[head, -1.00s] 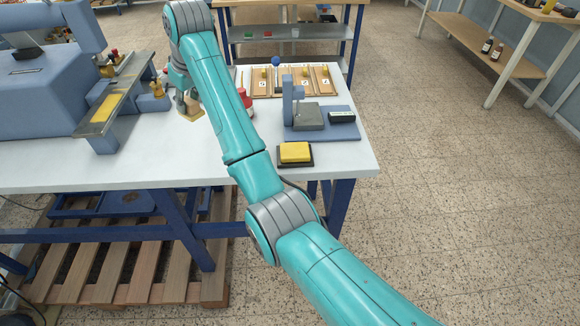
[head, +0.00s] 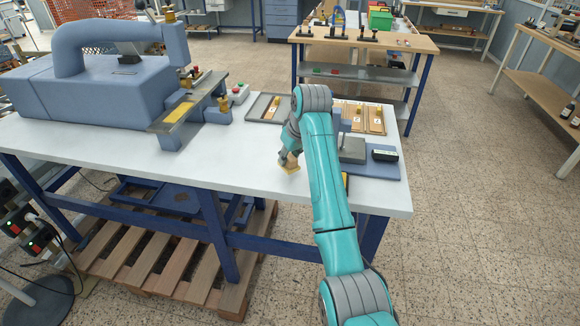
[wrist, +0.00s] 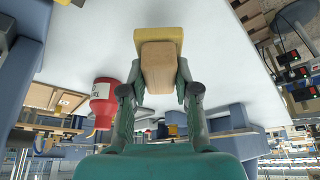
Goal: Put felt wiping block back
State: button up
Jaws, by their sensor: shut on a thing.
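My gripper (head: 288,156) is shut on the felt wiping block (head: 289,167), low over the white worktable near its front edge. In the wrist view my gripper (wrist: 160,95) has one finger on each side of the block's wooden body (wrist: 158,66). Its yellow felt face (wrist: 158,38) points away from the palm, towards the white surface. I cannot tell if the felt touches the table. A dark-edged yellow pad (head: 345,179) shows only as a sliver beside my arm, right of the block; the rest is hidden.
A red bottle (wrist: 103,98) stands near my gripper in the wrist view. A blue stand with a grey block (head: 352,150) and a black item (head: 384,155) are at right. The blue press (head: 110,65) fills the left. The white tabletop (head: 215,160) between is clear.

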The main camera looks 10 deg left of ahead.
aim_at(288, 167)
jog(key=shift+a+f, duration=0.1)
jog(key=shift+f, duration=1.65)
jog(key=shift+f, duration=0.2)
jog(key=o, duration=1)
jog(key=shift+r, duration=0.1)
jog(key=v, duration=1.2)
jog(key=shift+r, duration=0.15)
